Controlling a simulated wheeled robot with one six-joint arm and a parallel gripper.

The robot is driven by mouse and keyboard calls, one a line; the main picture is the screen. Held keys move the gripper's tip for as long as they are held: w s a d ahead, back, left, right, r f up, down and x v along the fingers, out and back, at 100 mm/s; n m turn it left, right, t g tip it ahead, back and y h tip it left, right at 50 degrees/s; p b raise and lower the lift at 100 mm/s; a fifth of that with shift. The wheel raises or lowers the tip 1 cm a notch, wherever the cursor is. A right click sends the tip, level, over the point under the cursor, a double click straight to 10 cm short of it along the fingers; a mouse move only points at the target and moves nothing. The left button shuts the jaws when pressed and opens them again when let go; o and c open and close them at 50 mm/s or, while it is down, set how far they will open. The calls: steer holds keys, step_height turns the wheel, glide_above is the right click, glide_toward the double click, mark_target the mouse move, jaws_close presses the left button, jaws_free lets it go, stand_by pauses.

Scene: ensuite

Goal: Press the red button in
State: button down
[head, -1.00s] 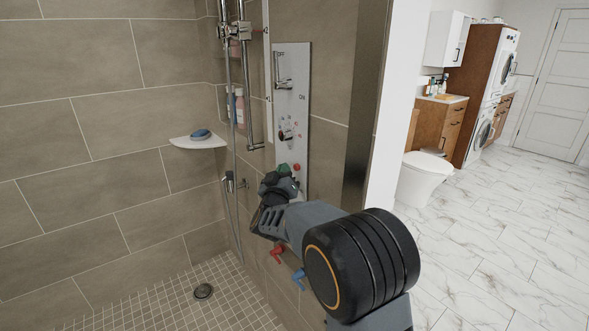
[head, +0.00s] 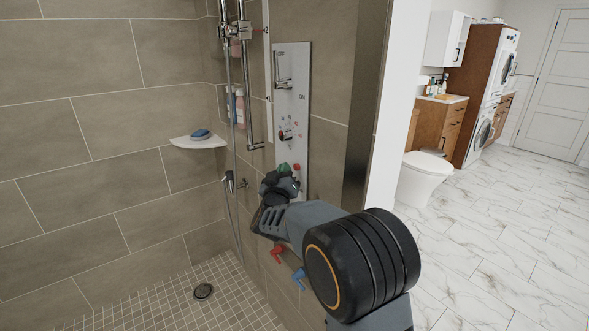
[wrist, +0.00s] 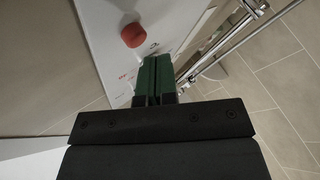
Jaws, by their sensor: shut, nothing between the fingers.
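The red button (head: 297,167) is a small round knob low on the grey shower panel (head: 303,72). In the wrist view the red button (wrist: 134,34) stands out from the pale panel, up and left of my fingertips. My gripper (head: 284,169) has green fingers and is close to the panel, just left of the button in the head view. In the wrist view my gripper (wrist: 157,62) is shut, with nothing between its fingers. A gap shows there between fingertips and button. I cannot tell whether the tips touch the panel.
A lever (head: 283,82) and a round dial (head: 286,134) sit higher on the panel. A red tap handle (head: 277,254) and a blue one (head: 298,279) are below. The shower rail (head: 247,90) and corner shelf (head: 198,142) are left. The marble floor (head: 500,240) is open at right.

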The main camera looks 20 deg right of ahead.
steer(key=shift+w+d, duration=0.25)
steer(key=shift+d, duration=0.45)
stand_by(0.8)
steer(key=shift+a, duration=0.15)
steer(key=shift+s+a, duration=0.25)
steer(key=shift+a, duration=0.4)
steer(key=shift+a, duration=0.1)
steer(key=shift+s+a, duration=0.25)
steer(key=shift+a, duration=0.5)
steer(key=shift+s+a, duration=0.3)
steer(key=shift+a, duration=0.5)
steer(key=shift+s+a, duration=0.25)
steer(key=shift+a, duration=0.5)
